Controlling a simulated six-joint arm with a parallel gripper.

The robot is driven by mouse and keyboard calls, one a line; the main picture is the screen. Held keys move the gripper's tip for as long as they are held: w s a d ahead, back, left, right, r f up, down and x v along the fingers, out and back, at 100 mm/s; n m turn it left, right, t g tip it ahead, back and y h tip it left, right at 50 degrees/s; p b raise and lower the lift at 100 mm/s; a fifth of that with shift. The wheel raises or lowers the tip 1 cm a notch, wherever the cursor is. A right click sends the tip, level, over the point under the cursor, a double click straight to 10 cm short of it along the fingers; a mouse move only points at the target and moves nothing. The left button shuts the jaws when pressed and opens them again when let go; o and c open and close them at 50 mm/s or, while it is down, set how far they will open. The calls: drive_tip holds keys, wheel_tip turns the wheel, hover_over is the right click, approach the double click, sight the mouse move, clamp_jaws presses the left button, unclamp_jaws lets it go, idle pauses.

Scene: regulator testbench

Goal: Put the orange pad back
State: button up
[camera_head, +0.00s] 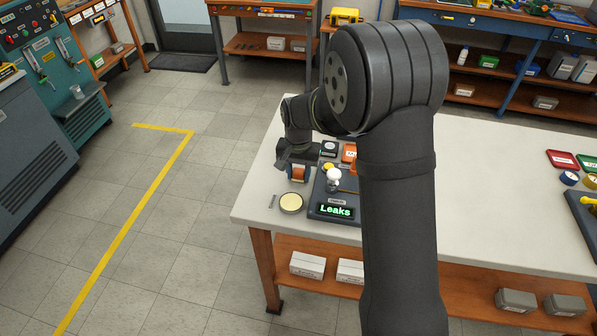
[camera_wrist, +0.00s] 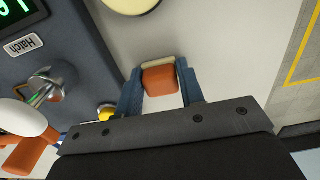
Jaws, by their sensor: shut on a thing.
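My gripper (camera_head: 297,174) is shut on the orange pad (camera_wrist: 160,82), which has a cream strip along one edge. In the wrist view the pad sits between the tips of my two blue fingers (camera_wrist: 160,88). The pad also shows as a small orange patch in the head view (camera_head: 298,171). It is over the white table, left of the dark testbench (camera_head: 326,209); I cannot tell whether it touches the table. The testbench bears a green lit display reading "Leaks" (camera_head: 335,210), a white-topped part (camera_head: 333,176) and another orange piece (camera_head: 349,152).
A round cream disc with a tan rim (camera_head: 291,203) lies near the table's front left, and a small grey piece (camera_head: 272,201) lies beside it. The white table (camera_head: 490,190) has bare room right of my arm. Red and green trays (camera_head: 562,158) lie far right.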

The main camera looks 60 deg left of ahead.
sight(298, 171)
drive_tip(key=o, duration=1)
drive_tip(key=shift+f, duration=0.1)
wheel_tip(298, 171, up, 12)
drive_tip(key=shift+r, duration=0.15)
wheel_tip(298, 171, down, 13)
drive_tip(key=shift+r, duration=2.3)
